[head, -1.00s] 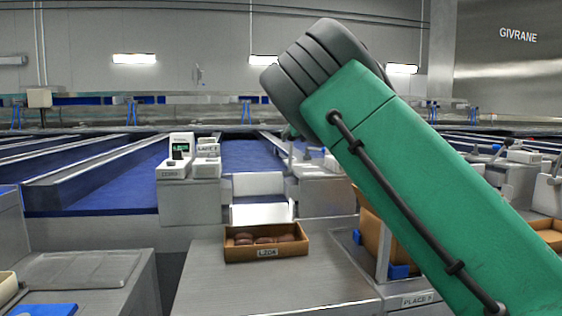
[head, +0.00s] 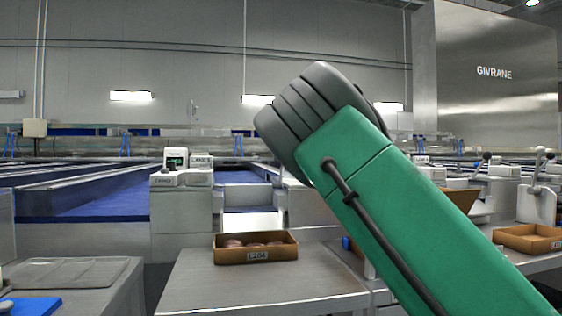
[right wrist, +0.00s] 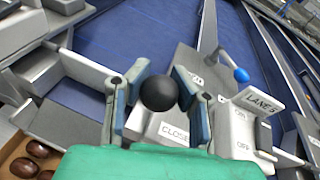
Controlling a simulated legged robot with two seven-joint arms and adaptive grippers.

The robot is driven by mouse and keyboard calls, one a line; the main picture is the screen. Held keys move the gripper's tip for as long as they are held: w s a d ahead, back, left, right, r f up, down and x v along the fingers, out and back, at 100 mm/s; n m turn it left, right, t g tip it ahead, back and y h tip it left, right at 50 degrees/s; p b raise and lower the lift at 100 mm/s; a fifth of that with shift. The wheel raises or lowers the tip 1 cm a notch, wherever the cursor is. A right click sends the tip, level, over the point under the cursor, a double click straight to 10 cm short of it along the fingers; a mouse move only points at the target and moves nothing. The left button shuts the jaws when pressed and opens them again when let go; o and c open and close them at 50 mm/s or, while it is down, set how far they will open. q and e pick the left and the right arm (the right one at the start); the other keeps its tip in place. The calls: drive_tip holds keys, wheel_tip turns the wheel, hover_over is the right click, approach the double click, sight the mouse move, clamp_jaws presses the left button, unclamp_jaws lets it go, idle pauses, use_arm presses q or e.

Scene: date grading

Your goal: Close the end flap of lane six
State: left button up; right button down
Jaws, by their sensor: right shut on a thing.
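In the right wrist view my right gripper (right wrist: 160,84) has its two fingers on either side of a round black knob (right wrist: 158,93), shut on it. The knob stands over a grey block with a white CLOSE label (right wrist: 174,133). Another label farther up the block is partly hidden. In the head view my green right arm covers the gripper and the knob. A pale chute (head: 250,222) shows at the lane's end; I cannot tell how its flap stands. My left gripper is not in view.
Beside the block a unit with a blue knob (right wrist: 241,75) carries a plate (right wrist: 262,103) that seems to read LANE 5. A tray of dates (head: 255,248) stands on the steel table (head: 245,290). A second tray (head: 528,238) is at right. Blue lanes lie behind.

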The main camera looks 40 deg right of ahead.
drive_tip(key=shift+s+f, duration=0.2)
drive_tip(key=shift+f, duration=0.4)
drive_tip(key=c, duration=1.5)
unclamp_jaws()
drive_tip(key=shift+s+r, duration=0.1)
drive_tip(key=shift+s, duration=0.05)
drive_tip(key=o, duration=0.3)
drive_tip(key=shift+s+r, duration=0.25)
drive_tip(key=shift+s, duration=0.1)
drive_tip(key=shift+s+a+r, duration=0.1)
drive_tip(key=shift+a+r, duration=0.1)
drive_tip(key=shift+w+a+f, duration=0.1)
drive_tip(key=shift+w, duration=0.2)
drive_tip(key=v, duration=1.2)
drive_tip(key=shift+f, duration=0.1)
drive_tip(key=shift+a, duration=0.1)
